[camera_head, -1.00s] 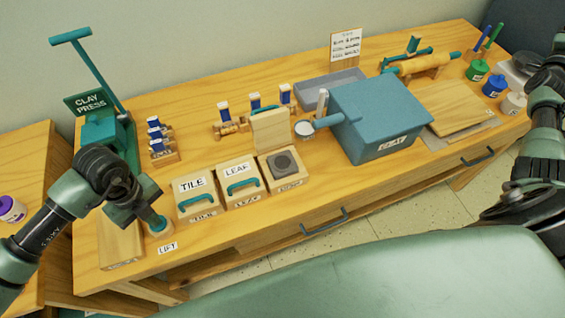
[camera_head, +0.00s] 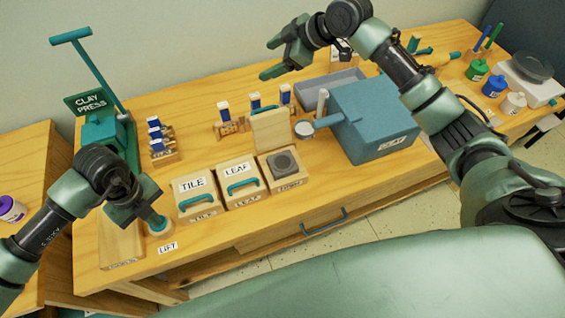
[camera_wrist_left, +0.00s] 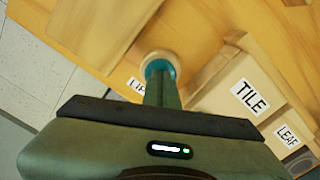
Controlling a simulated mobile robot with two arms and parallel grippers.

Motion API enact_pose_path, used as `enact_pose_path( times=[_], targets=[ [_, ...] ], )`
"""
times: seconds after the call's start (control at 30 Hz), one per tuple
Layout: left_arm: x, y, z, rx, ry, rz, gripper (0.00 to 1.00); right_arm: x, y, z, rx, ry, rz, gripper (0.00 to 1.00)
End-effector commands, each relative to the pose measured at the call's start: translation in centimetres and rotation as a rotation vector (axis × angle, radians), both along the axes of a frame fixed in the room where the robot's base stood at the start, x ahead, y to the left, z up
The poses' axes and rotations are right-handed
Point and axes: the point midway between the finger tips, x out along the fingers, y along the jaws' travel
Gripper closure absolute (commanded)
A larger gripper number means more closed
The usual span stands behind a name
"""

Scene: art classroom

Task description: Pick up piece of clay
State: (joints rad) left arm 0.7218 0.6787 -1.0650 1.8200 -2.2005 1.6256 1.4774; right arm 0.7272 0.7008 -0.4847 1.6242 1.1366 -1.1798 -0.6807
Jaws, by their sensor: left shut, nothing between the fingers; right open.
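The teal-blue box (camera_head: 362,132) labelled "CLAY" stands at the middle of the bench, and its inside is hidden. I see no loose piece of clay that I can name for certain. My right gripper (camera_head: 268,60) is open and empty, raised above the back of the bench, left of and above the box. My left gripper (camera_head: 148,212) is shut and empty, pointing down at the round teal-and-wood knob (camera_head: 158,226) by the "LIFT" label. In the left wrist view its fingers (camera_wrist_left: 161,82) overlap the knob; contact is unclear.
The "TILE" box (camera_head: 196,205), "LEAF" box (camera_head: 240,190) and a wooden box with a grey block (camera_head: 284,163) line the front edge. A grey tray (camera_head: 318,88) sits behind the blue box. The clay press (camera_head: 105,130) stands at the left, paint jars (camera_head: 493,86) at the right.

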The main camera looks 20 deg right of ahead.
Motion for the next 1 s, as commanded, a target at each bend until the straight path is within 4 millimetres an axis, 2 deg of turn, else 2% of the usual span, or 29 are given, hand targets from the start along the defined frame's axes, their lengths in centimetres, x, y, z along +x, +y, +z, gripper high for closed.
enact_pose_path(
  times=[0.03,0.1,0.17,0.23,0.4,0.5,0.6,0.8,1.0],
  targets=[
    [0.0,0.0,-0.1,0.001,0.0,0.0,1.0,-2.4,3.2,-0.5,-0.089,0.012,0.151,0.25],
    [0.0,0.0,-0.1,0.001,0.0,0.0,1.0,-5.9,6.4,-1.4,-0.214,0.031,0.354,0.25],
    [0.0,0.0,-0.1,0.001,0.0,0.0,1.0,-8.7,7.6,-2.4,-0.3,0.057,0.489,0.25],
    [0.0,0.0,-0.1,0.001,0.001,0.001,1.0,-11.2,7.4,-3.6,-0.364,0.112,0.575,0.25],
    [0.0,0.1,-0.1,0.002,0.0,0.001,1.0,-14.8,3.2,-6.4,-0.395,0.312,0.535,0.25],
    [0.0,0.1,-0.1,0.002,0.0,0.001,1.0,-16.2,1.5,-7.2,-0.399,0.39,0.502,0.25],
    [0.0,0.0,-0.1,0.001,0.0,0.001,1.0,-16.8,0.9,-8.2,-0.401,0.427,0.488,0.25],
    [0.0,0.0,-0.1,0.001,0.0,0.001,1.0,-16.9,1.7,-11.6,-0.4,0.436,0.484,0.25],
    [0.0,0.1,-0.1,0.002,0.0,0.001,1.0,-16.8,2.3,-13.8,-0.4,0.432,0.482,0.25]
  ],
)
